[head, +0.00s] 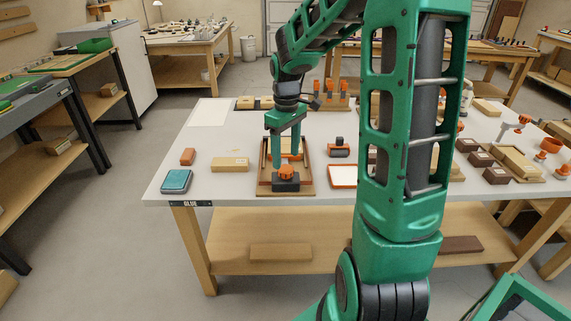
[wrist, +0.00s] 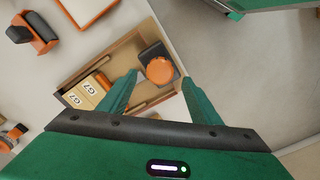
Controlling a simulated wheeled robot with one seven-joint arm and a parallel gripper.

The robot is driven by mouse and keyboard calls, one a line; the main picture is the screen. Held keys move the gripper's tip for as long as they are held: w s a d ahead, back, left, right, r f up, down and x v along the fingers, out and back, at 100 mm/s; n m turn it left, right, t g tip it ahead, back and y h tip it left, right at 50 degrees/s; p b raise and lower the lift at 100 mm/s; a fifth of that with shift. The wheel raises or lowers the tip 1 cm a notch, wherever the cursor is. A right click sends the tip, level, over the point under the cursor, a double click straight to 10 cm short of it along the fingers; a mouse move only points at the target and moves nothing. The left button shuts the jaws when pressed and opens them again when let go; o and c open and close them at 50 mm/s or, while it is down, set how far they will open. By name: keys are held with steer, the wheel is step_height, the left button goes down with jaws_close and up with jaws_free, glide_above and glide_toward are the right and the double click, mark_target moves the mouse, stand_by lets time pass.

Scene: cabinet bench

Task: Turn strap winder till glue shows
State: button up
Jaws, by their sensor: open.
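The strap winder, an orange knob (head: 287,172) on a dark block (head: 287,185), sits at the front end of a wooden frame board (head: 263,165) on the bench. In the wrist view the round orange knob (wrist: 159,70) lies between my fingertips, which look apart from it. My gripper (head: 285,156) is green, points down and is open and empty; it also shows in the wrist view (wrist: 160,77). I cannot make out any glue at the joints.
My arm hides part of the bench.

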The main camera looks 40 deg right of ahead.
mark_target(286, 168)
steer(key=shift+f, duration=2.1)
steer(key=c, duration=1)
steer(key=shift+c, duration=0.2)
steer(key=m, duration=0.5)
steer(key=shift+m, duration=0.3)
steer(key=o, duration=1)
steer(key=shift+o, duration=0.2)
